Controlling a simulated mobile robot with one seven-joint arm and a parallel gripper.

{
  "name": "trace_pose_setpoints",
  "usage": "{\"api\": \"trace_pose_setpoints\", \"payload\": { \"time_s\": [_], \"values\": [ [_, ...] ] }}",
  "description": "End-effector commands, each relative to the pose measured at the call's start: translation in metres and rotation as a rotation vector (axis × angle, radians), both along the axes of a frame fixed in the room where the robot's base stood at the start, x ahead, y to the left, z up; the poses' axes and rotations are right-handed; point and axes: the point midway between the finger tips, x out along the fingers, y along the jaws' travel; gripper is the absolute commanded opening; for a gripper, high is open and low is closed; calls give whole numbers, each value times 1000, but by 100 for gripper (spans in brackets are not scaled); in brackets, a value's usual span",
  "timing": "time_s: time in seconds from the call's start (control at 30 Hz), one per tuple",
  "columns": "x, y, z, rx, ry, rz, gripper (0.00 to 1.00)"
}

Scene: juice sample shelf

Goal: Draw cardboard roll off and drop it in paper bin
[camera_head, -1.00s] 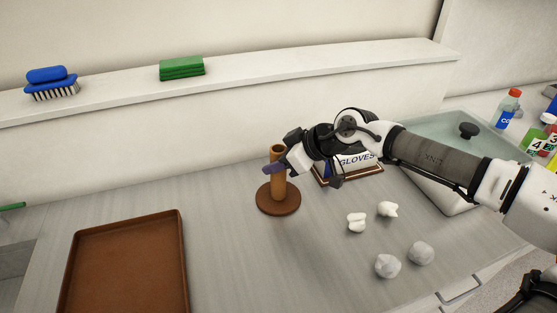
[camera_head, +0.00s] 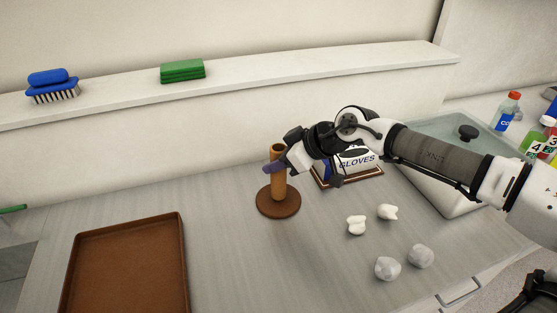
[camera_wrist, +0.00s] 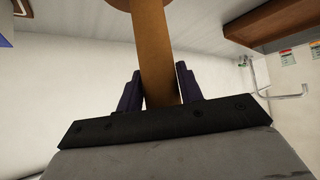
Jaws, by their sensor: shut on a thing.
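The cardboard roll (camera_head: 277,181) is a brown tube standing upright on a round brown wooden base (camera_head: 279,204) on the counter. What fills its core is hidden. My gripper (camera_head: 275,168) is shut on the roll from the right, at about its upper half. In the wrist view the roll (camera_wrist: 157,55) runs between the two dark fingers of my gripper (camera_wrist: 160,90), with the round base (camera_wrist: 130,4) at the top edge. I cannot make out a paper bin for certain in these views.
A brown tray (camera_head: 125,265) lies at the front left. Several crumpled white lumps (camera_head: 388,268) lie right of the base. A gloves box (camera_head: 356,162) sits close behind my gripper. A lidded glass-topped bin (camera_head: 450,150) stands at the right. A shelf ledge (camera_head: 300,75) runs behind.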

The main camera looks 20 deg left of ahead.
Motion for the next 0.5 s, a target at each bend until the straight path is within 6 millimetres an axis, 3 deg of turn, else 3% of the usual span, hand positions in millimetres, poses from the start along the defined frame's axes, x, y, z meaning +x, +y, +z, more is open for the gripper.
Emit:
{"api": "trace_pose_setpoints", "payload": {
  "time_s": [0.5],
  "values": [
    [0,0,6,0,-1,0,5]
  ]
}}
